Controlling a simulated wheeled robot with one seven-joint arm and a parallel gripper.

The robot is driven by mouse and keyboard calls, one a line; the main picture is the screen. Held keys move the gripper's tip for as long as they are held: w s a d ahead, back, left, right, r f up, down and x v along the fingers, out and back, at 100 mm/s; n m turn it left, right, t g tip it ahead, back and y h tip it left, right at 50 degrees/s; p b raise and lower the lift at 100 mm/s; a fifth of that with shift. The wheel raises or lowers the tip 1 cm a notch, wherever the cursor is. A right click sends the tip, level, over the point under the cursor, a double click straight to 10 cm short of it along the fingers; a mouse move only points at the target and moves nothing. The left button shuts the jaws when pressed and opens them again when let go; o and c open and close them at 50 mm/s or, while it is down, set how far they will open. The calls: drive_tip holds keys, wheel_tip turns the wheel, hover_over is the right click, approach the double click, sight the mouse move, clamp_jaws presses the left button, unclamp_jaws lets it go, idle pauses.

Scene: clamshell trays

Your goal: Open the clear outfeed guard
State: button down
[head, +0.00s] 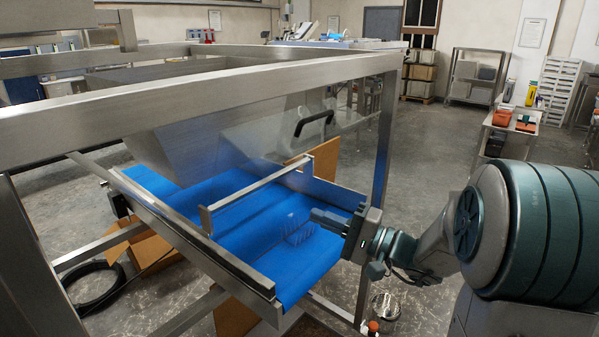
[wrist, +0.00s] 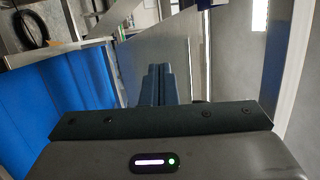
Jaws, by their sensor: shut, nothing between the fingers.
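The clear outfeed guard (head: 262,125) shows in the head view as a see-through panel under the steel frame's top rail, sloping and apparently swung out from vertical. Its black handle (head: 314,122) is near its outer edge. My gripper (head: 314,214) is low over the blue belt, below and apart from the handle, with its fingers pointing left. In the wrist view the fingers (wrist: 156,72) are together and hold nothing. The handle is not recognisable in the wrist view. The guard's hinge edge is hard to make out.
A blue conveyor belt (head: 240,245) runs under the frame, with a steel crossbar (head: 255,190) above it. A clear clamshell tray (head: 299,233) appears to lie on the belt just below my fingers. A steel frame post (head: 377,150) stands close by.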

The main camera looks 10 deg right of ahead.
drive_tip(key=w+d+m+t+h, duration=0.1)
drive_tip(key=w+d+m+t, duration=0.1)
drive_tip(key=w+d+t, duration=0.3)
drive_tip(key=r+p+x, duration=0.1)
drive_tip(key=p+x, duration=0.4)
drive_tip(key=x, duration=0.7)
drive_tip(key=shift+r+p, duration=0.2)
drive_tip(key=shift+p, duration=0.15)
